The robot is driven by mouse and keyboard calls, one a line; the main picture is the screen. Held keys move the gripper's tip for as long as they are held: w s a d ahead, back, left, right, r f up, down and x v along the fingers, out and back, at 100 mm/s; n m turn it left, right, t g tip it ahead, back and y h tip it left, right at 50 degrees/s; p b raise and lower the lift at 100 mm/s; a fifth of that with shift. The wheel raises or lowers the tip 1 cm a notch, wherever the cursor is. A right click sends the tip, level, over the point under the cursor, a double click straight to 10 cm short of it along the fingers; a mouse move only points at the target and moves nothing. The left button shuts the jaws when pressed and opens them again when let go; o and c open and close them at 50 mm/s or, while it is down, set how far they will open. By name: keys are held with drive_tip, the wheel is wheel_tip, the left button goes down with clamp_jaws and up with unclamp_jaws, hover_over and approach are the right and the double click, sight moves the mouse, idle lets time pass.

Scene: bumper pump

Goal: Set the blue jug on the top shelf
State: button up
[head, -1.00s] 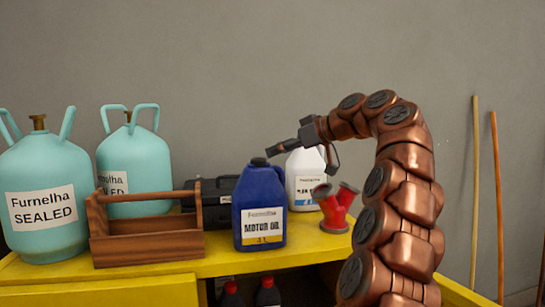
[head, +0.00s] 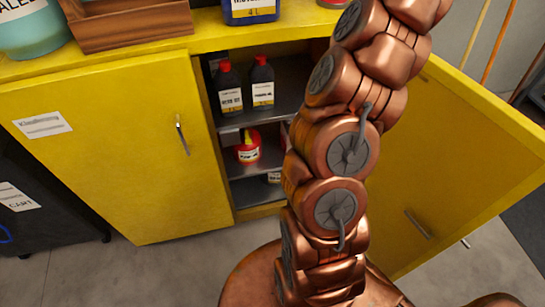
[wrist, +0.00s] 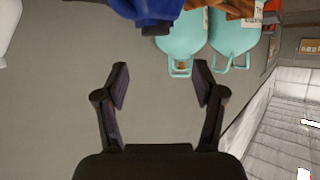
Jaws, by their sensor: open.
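The blue jug (head: 250,12) stands on the yellow cabinet top, and only its lower part with the label shows at the upper edge of the head view. In the wrist view the jug (wrist: 150,8) is at the top edge, its dark cap toward my gripper. My gripper (wrist: 161,75) is open and empty, its two fingers apart, and the jug is beyond the fingertips, not between them. My gripper is out of the head view. The upper shelf (head: 284,106) inside the open cabinet holds two dark bottles (head: 246,84) with red caps.
A lower shelf (head: 256,170) holds a red container (head: 248,147). A wooden tray (head: 128,25) and a teal tank (head: 30,30) stand left of the jug. The right cabinet door (head: 450,150) is open; the left door (head: 120,150) is shut. My arm hides the shelves' right side.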

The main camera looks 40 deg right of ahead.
drive_tip(key=s+a+f+m+g+y, duration=0.1)
drive_tip(key=a+f+g, duration=0.35)
drive_tip(key=a, duration=0.75)
drive_tip(key=s+a+f+g+y, duration=0.1)
drive_tip(key=a+f+g, duration=0.1)
drive_tip(key=a+f, duration=0.85)
drive_tip(key=s+a+f+m+g+h, duration=0.1)
drive_tip(key=s+a+f+g+h, duration=0.15)
drive_tip(key=s+a+f, duration=0.6)
drive_tip(key=s+a+f+m+g+h, duration=0.1)
drive_tip(key=s+a+f+g+h, duration=0.1)
drive_tip(key=s+f, duration=1)
drive_tip(key=s+g, duration=0.1)
drive_tip(key=s, duration=0.2)
drive_tip(key=shift+s+f+m+g+h, duration=0.15)
drive_tip(key=shift+s+m+g+h, duration=0.05)
drive_tip(key=shift+m+g+h, duration=0.15)
drive_tip(key=shift+o, duration=0.3)
drive_tip(key=s+d+f+g+h, duration=0.1)
drive_tip(key=s+d+f, duration=0.2)
drive_tip(key=s+f, duration=0.2)
drive_tip(key=s, duration=0.3)
drive_tip(key=shift+f+m+h, duration=0.3)
drive_tip(key=shift+m+h, duration=0.05)
drive_tip(key=shift+h, duration=0.05)
